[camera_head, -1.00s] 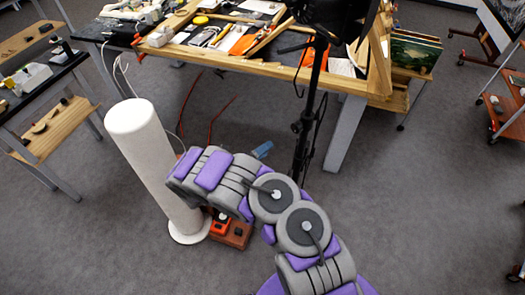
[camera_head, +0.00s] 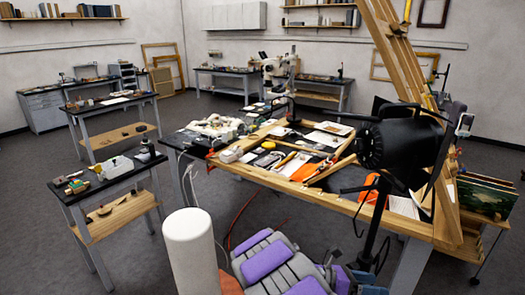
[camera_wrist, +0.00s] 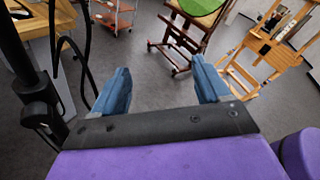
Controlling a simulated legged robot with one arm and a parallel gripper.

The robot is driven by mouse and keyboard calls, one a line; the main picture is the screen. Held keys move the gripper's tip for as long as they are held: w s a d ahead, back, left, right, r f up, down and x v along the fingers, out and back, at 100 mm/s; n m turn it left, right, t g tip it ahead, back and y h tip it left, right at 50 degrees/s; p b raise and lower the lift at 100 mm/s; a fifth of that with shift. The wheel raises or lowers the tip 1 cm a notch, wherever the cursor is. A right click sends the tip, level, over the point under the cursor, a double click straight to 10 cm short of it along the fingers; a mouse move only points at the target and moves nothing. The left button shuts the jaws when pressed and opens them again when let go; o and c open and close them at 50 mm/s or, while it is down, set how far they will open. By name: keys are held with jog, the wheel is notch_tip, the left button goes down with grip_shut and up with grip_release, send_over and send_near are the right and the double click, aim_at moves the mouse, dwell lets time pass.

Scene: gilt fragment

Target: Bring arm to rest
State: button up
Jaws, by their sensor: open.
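My gripper (camera_wrist: 160,88) shows in the wrist view with its two blue fingers wide apart and nothing between them. Grey floor shows past the fingers. In the head view my grey and purple arm (camera_head: 275,265) is at the bottom, low in front of the wooden-edged worktable (camera_head: 340,202). The gripper itself cannot be made out clearly there.
A white cylinder (camera_head: 192,250) stands left of my arm. A black studio lamp (camera_head: 400,148) on a stand is at the right, and its dark pole (camera_wrist: 28,90) is close at the wrist view's left. An easel (camera_wrist: 265,62) stands farther off. Floor between is clear.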

jog(key=s+r+m+g+y, duration=0.2)
jog(key=s+r+m+y, duration=0.15)
jog(key=s+m, duration=0.4)
jog(key=s+r+m+g+y, duration=0.25)
jog(key=s+m+y, duration=0.2)
jog(key=s, duration=0.55)
jog(key=s+a+r+m+t+y, duration=0.1)
jog(key=s+a+m+t+y, duration=0.3)
jog(key=s+a+m+y, duration=0.4)
jog(key=s+a+m, duration=0.2)
jog(key=s+a, duration=0.4)
jog(key=a, duration=0.1)
jog(key=shift+y+b, duration=0.35)
jog(key=shift+y, duration=0.05)
